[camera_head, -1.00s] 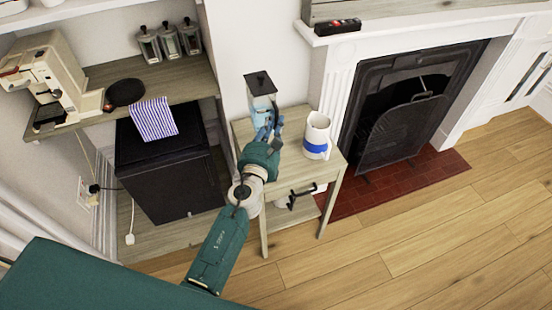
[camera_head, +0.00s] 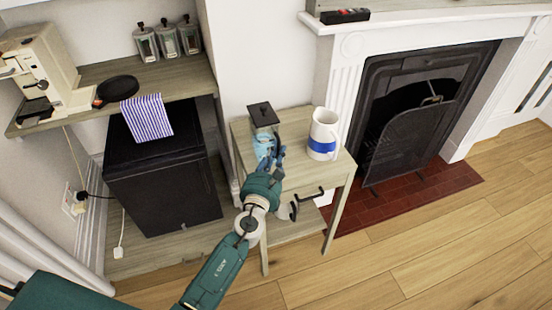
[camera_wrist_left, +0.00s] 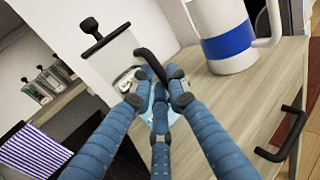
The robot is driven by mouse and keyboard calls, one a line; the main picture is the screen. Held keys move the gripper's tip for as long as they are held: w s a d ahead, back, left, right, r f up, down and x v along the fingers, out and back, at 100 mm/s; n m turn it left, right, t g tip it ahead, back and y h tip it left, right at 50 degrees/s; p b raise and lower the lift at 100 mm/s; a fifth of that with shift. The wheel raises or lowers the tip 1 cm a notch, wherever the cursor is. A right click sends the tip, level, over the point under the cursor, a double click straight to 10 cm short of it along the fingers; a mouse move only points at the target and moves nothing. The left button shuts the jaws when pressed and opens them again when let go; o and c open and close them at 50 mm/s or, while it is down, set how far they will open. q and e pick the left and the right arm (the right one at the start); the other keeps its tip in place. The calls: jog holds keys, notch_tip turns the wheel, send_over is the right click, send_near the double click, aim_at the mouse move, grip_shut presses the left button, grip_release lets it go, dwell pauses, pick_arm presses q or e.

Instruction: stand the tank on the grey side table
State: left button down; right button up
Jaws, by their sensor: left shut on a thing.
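The tank (camera_head: 264,121) is a clear bluish container with a flat dark lid and a dark handle. My left gripper (camera_head: 268,152) is shut on the tank and holds it upright over the back left part of the grey side table (camera_head: 312,174). In the left wrist view, the blue-grey fingers (camera_wrist_left: 155,88) close around the black handle and partly hide the tank (camera_wrist_left: 112,58). I cannot tell whether its base touches the tabletop, as the gripper hides it. My right gripper is not in view.
The table's front has a dark drawer handle (camera_head: 306,195). A fireplace (camera_head: 420,110) is on the right; a black cabinet (camera_head: 160,180) is on the left under a shelf.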

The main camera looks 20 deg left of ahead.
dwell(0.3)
pick_arm(q)
jog(key=c, duration=1.7)
grip_release()
jog(key=shift+f, duration=0.1)
jog(key=s, duration=1.2)
jog(key=s+a+f+n+g, duration=0.25)
jog(key=s+f+n, duration=0.25)
jog(key=f, duration=0.7)
jog(key=s+a+f+n+g, duration=0.1)
jog(key=s+f+n+g, duration=0.35)
jog(key=f, duration=0.75)
jog(key=s+a+f+n+g, duration=0.1)
jog(key=s+f+n+g, duration=0.1)
jog(key=s+f+n, duration=0.65)
jog(key=s+f+n+g, duration=0.2)
jog(key=s+f+n, duration=0.3)
jog(key=s, duration=0.4)
jog(key=s+a+f+n+g, duration=0.1)
jog(key=s+f+n+g, duration=0.2)
jog(key=s+f+n, duration=0.2)
jog(key=s+a+f+n+g, duration=0.1)
jog(key=s+f+n+g, duration=0.2)
jog(key=s+f, duration=0.6)
jog(key=shift+s+a+f+n, duration=0.15)
jog(key=shift+s+n, duration=0.5)
jog(key=shift+s, duration=0.75)
jog(key=shift+s+a+f+n, duration=0.1)
jog(key=shift+s+n, duration=0.55)
jog(key=shift+s, duration=0.7)
